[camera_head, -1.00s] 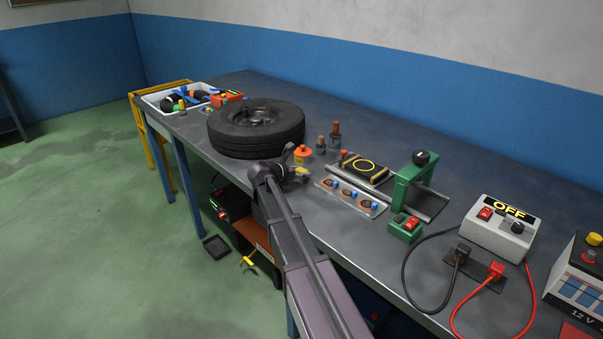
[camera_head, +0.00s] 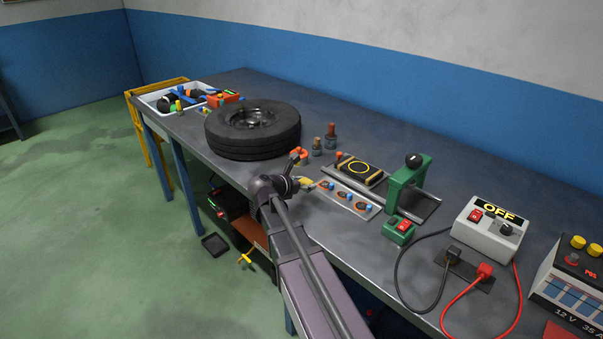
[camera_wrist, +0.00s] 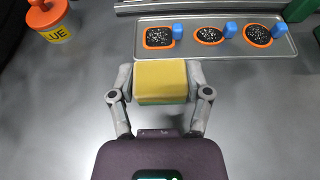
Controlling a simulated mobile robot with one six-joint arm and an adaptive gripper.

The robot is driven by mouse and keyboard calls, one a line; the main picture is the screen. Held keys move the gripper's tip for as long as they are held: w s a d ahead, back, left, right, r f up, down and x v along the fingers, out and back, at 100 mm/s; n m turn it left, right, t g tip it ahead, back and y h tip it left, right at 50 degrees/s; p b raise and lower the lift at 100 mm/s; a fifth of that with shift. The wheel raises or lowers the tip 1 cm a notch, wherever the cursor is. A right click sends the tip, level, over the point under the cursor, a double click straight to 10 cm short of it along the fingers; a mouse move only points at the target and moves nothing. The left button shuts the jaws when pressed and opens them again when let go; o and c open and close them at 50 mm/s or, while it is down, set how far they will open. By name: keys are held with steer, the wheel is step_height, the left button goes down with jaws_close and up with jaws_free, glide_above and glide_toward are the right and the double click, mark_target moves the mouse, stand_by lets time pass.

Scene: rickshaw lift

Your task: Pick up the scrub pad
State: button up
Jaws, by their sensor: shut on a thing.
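The scrub pad (camera_wrist: 161,82) is a small yellow block with a darker underside edge, seen in the wrist view between the two fingers. My gripper (camera_wrist: 160,84) is shut on it, with one grey finger against each side. In the head view my gripper (camera_head: 300,184) is at the front edge side of the workbench, and the yellow pad (camera_head: 306,183) shows at its tip. I cannot tell exactly how high the pad is above the bench.
A tray with three orange-ringed patches (camera_wrist: 208,51) lies just beyond the pad. An orange-lidded glue pot (camera_wrist: 51,22) stands at the upper left. In the head view a tyre (camera_head: 252,132) lies left, and a green clamp (camera_head: 404,187) stands right.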

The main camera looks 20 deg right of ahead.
steer(key=shift+s+a+r, duration=0.1)
steer(key=shift+s+a, duration=0.05)
steer(key=shift+s, duration=1.05)
steer(key=shift+s+a+r, duration=0.1)
steer(key=shift+s+a, duration=0.05)
steer(key=shift+s, duration=1)
steer(key=shift+r, duration=0.1)
